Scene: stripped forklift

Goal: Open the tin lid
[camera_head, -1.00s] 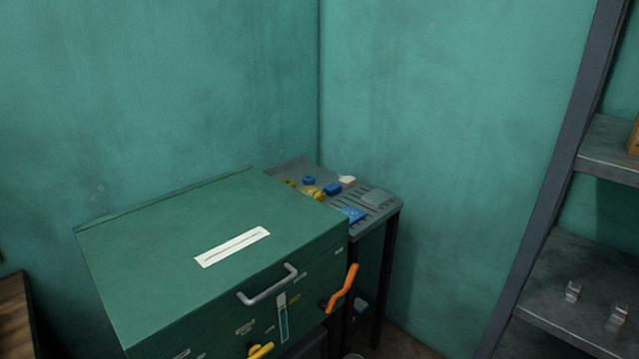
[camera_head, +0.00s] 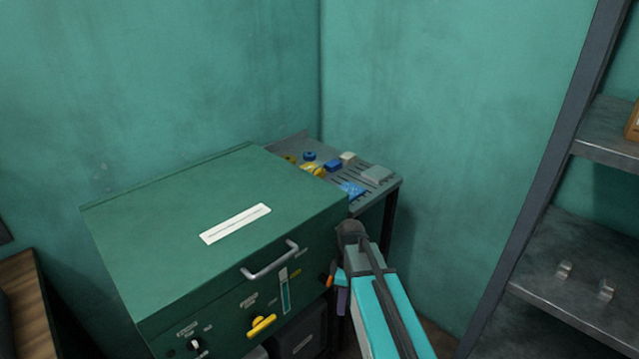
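A green metal box (camera_head: 170,240) stands at the left with its top flat and shut. A grey bar handle (camera_head: 271,262) sits at the front upper edge. No separate tin can be told apart for certain; small items lie on the table behind the box. My turquoise arm rises from the bottom right, with its dark joint beside the box's right front corner.
A slatted metal table (camera_head: 384,187) behind the box holds small blue, yellow and pale items. A metal shelf rack (camera_head: 575,272) stands at right. A wooden surface (camera_head: 28,310) is at lower left.

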